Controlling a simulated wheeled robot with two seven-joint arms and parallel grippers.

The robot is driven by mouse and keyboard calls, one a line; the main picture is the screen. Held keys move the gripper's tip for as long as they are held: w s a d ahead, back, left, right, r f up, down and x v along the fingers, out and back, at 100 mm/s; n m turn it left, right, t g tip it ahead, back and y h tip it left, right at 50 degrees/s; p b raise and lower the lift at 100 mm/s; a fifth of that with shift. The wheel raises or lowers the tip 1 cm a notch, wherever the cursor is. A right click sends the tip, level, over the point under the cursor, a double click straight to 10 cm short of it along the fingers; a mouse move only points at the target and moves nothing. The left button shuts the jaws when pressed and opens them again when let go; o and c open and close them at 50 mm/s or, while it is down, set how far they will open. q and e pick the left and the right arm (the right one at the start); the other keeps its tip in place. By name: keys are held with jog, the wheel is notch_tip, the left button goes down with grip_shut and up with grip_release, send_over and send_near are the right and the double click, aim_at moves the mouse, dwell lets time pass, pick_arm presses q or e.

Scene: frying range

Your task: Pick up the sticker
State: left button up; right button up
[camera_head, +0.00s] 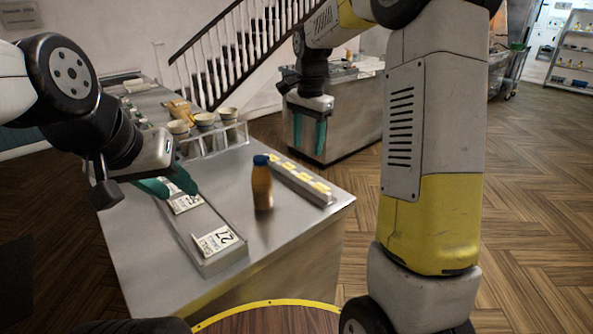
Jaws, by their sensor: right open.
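A white printed sticker marked 27 (216,241) lies at the near end of a metal rail on the steel counter. A second white sticker (186,204) lies further up the same rail, right by the fingertips of my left gripper. My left gripper (172,187) reaches in from the left with green fingers low over the rail and partly covers that area. I cannot tell whether its fingers grip anything. My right gripper (309,132) is open and empty, with its green fingers pointing down, beyond the counter's far right side.
A brown bottle with a blue cap (262,186) stands right of the rail. A second rail with yellow labels (299,181) lies along the right edge. Several cups (204,120) stand in a rack at the back. The counter's near right part (290,225) is clear.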

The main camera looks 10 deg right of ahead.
aim_at(304, 176)
jog(key=shift+m+g, duration=0.3)
jog(key=shift+m, duration=0.2)
jog(key=f, duration=0.3)
jog(key=w+f, duration=0.1)
jog(key=f, duration=0.2)
jog(key=w+f, duration=0.1)
jog(key=f, duration=0.3)
jog(key=shift+w+a, duration=0.1)
jog(key=shift+a, duration=0.1)
jog(key=c, duration=1.1)
